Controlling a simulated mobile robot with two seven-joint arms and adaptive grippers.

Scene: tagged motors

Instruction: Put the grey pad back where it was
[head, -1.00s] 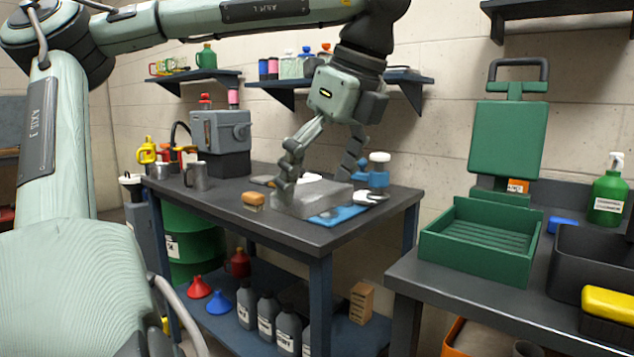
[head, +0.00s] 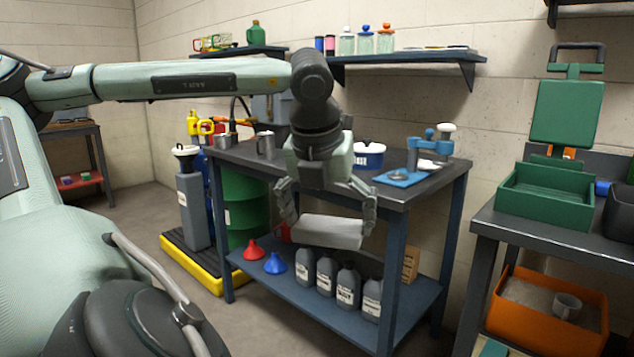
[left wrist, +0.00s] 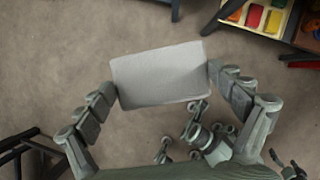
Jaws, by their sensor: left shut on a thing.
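My left gripper (head: 326,215) is shut on the grey pad (head: 328,232), a pale rectangular block. It holds the pad in the air in front of the workbench, below the level of the bench top. In the left wrist view the pad (left wrist: 160,75) lies between the two fingers (left wrist: 163,92), with bare floor beneath it. The workbench top (head: 400,190) is partly hidden behind my arm and gripper. My right gripper is not in view.
A blue mat (head: 400,178) with a blue device stands on the bench, beside a blue-and-white tub (head: 369,156). The lower shelf (head: 300,290) carries funnels and several grey bottles. A green tray (head: 545,191) is on the right-hand bench. An orange bin (head: 540,335) stands below it.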

